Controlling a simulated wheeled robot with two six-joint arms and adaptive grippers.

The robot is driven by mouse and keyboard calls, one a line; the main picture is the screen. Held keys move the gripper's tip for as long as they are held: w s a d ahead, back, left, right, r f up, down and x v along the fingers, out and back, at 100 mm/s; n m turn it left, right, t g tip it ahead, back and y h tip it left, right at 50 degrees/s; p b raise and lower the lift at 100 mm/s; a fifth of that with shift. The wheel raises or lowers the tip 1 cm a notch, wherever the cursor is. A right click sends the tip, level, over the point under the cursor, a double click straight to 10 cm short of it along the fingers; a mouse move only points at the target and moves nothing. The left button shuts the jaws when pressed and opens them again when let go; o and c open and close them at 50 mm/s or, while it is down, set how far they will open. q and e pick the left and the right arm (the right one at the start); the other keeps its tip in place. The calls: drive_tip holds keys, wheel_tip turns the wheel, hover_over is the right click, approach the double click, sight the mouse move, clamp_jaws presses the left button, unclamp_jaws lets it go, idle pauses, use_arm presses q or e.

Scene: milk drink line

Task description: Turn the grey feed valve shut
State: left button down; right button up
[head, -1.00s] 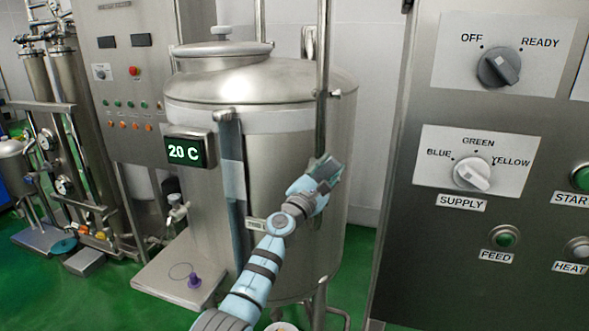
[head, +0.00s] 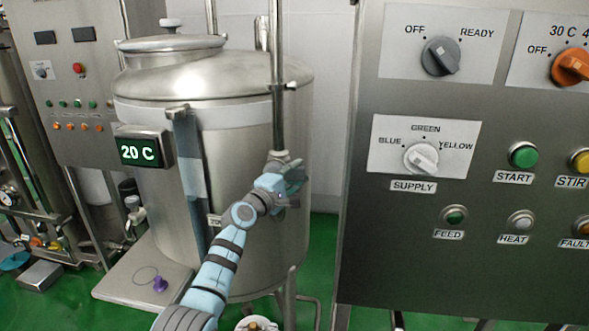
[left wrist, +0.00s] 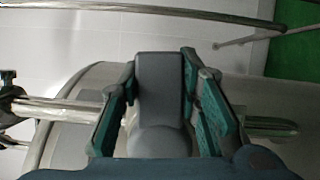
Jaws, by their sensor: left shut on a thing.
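The grey feed valve's handle (left wrist: 160,78) sits upright between the two fingers of my left gripper (left wrist: 160,95) in the left wrist view. The fingers are shut on it from both sides. In the head view my left gripper (head: 292,182) is at the vertical pipe (head: 278,95) in front of the steel tank (head: 250,130). There the gripper hides most of the valve, so I cannot tell its angle from the head view. In the left wrist view the pipe (left wrist: 62,108) runs sideways behind the fingers. My right gripper is not in view.
A control panel (head: 440,265) with knobs and buttons stands to the right. A display reading 20 C (head: 139,151) is on the tank's left side. A shelf (head: 115,288) with a small purple knob (head: 160,284) is at lower left. Green floor shows below.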

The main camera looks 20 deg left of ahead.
use_arm(q)
drive_tip(key=shift+f+m, duration=0.35)
drive_tip(key=shift+m, duration=0.15)
drive_tip(key=shift+f, duration=0.1)
drive_tip(key=c, duration=1.2)
unclamp_jaws()
drive_tip(key=shift+o, duration=0.2)
drive_tip(key=v, duration=1.2)
drive_tip(key=shift+r, duration=0.25)
